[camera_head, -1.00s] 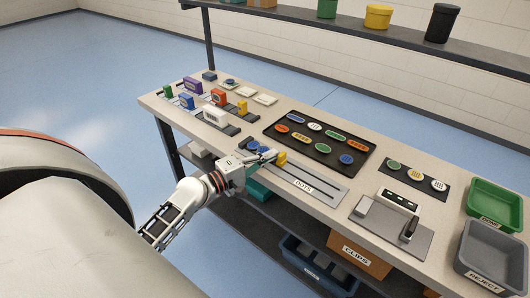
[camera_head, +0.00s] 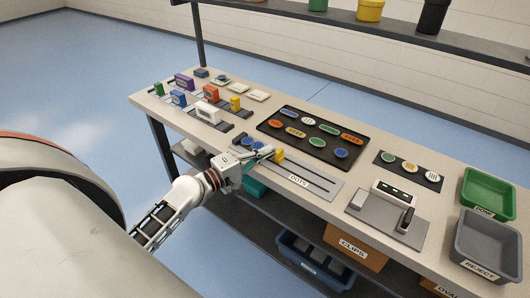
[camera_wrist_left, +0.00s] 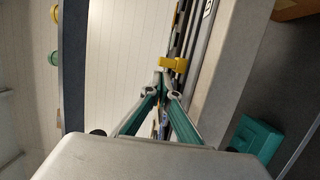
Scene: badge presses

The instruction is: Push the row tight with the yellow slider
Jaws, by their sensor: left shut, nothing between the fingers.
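The yellow slider (camera_head: 279,155) sits on a grey slotted rail plate (camera_head: 312,184) labelled "DOTS" at the table's front edge. Several blue round badges (camera_head: 249,143) lie at the plate's left end, partly hidden by my gripper. My left gripper (camera_head: 268,151) is shut and empty, its tips low over the rail, just left of the slider. In the left wrist view the slider (camera_wrist_left: 173,63) lies just beyond the closed fingertips (camera_wrist_left: 161,78); whether they touch cannot be told. My right gripper is not in view.
A black tray (camera_head: 264,126) of round and oval badges lies behind the rail. A grey press plate (camera_head: 362,215), green bin (camera_head: 465,190) and grey bin (camera_head: 463,246) stand to the right. Rows of coloured blocks (camera_head: 207,111) stand to the left.

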